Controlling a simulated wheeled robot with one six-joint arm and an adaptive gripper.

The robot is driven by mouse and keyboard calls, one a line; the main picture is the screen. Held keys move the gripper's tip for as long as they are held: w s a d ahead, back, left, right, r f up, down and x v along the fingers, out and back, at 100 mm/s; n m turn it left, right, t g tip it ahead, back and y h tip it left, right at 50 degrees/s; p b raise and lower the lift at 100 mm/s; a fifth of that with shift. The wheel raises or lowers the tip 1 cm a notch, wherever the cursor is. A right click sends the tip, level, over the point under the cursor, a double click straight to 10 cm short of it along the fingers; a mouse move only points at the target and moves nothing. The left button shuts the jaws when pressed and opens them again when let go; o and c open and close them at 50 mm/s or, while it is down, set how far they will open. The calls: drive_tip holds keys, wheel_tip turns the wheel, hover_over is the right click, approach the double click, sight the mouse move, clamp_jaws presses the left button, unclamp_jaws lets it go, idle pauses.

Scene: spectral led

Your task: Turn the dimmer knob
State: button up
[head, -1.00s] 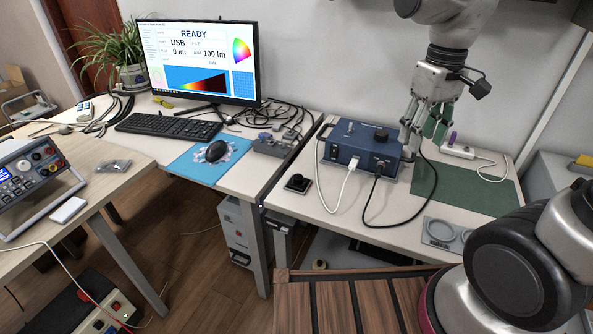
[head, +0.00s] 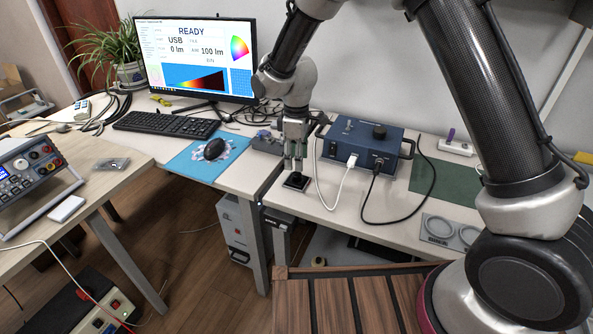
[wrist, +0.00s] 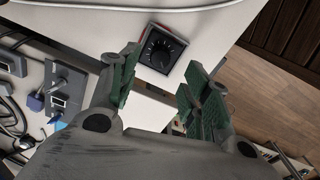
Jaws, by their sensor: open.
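The dimmer knob (wrist: 160,54) is a black round dial on a small square black plate with a light rim, near the front left edge of the white table. In the head view the knob (head: 299,181) is partly behind my fingertips. My gripper (head: 294,165) points down just above it. In the wrist view my gripper (wrist: 158,85) is open, with its green-padded fingers apart, and the knob appears beyond the fingertips, between them and slightly towards the left finger. I see no contact with the knob.
A blue box (head: 362,143) with a black knob on top stands right of my gripper. A white cable (head: 330,204) and a black cable (head: 388,220) run from it. A monitor (head: 196,58) reads READY, 0 lm. The table's front edge is close to the dimmer.

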sight(297, 173)
wheel_tip(297, 173, down, 5)
drive_tip(key=shift+f, duration=0.2)
drive_tip(key=shift+c, duration=0.2)
clamp_jaws()
